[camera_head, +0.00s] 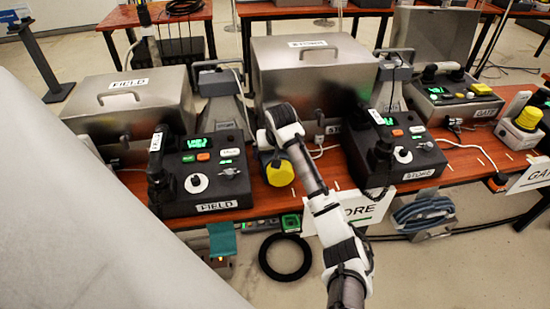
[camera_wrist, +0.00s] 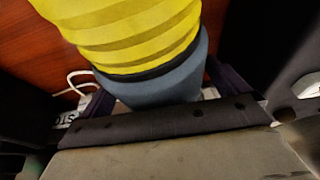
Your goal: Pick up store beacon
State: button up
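Whether the fingers press on the base or stand slightly apart cannot be told. In the head view my arm reaches up from the bottom, and its end partly hides the beacon's base and my fingers.
The FIELD console (camera_head: 215,178) is left of the beacon and the STORE console (camera_head: 400,150) is right. Metal cases (camera_head: 315,85) stand behind. A white STORE sign (camera_head: 365,211) hangs at the front edge, beside my arm. Cables lie on the table.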

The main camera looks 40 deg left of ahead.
jog(key=c, duration=1.4)
jog(key=shift+r, duration=0.1)
jog(key=shift+c, duration=0.8)
